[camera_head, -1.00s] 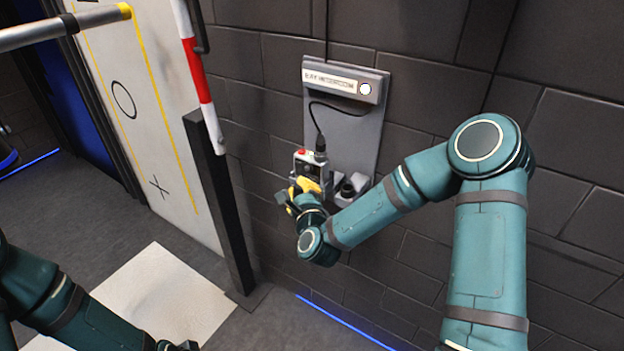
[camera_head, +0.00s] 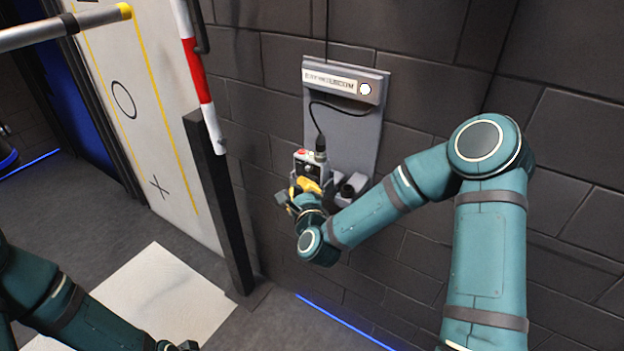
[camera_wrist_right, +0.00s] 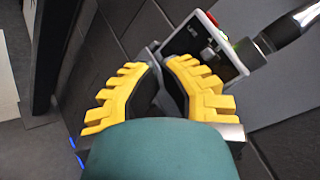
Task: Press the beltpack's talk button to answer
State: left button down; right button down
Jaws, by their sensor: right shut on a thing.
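The beltpack (camera_head: 309,163) is a small grey box with a dark face, in front of the lower part of the grey wall panel. A red spot shows on its top edge (camera_head: 301,152), and a black plug with a cable sits beside it. In the right wrist view the beltpack (camera_wrist_right: 212,52) is at the upper right, just beyond the fingers, with a red part at its top edge. My right gripper (camera_head: 308,186) has yellow fingers and is shut on the beltpack's lower end; the fingers hide the grip itself.
The grey intercom panel (camera_head: 349,127) has a lit round white lamp (camera_head: 365,89) and a dark cradle (camera_head: 352,186) at its lower right. A dark post (camera_head: 219,205) and a red-and-white bar (camera_head: 198,75) stand to the left. Dark block wall surrounds the panel.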

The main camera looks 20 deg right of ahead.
dwell(0.4)
jog(key=shift+w+d, duration=0.3)
jog(key=shift+d, duration=0.05)
jog(key=shift+w+d+b, duration=0.1)
jog(key=shift+d+b, duration=0.05)
jog(key=shift+b, duration=0.15)
dwell(0.4)
jog(key=shift+s+a+b, duration=0.3)
jog(key=shift+s+a, duration=0.1)
jog(key=shift+a, duration=0.1)
jog(key=s+a+b, duration=0.1)
jog(key=s+a, duration=0.2)
jog(key=a, duration=0.1)
jog(key=shift+s+a, duration=0.35)
jog(key=shift+a, duration=0.05)
dwell(0.3)
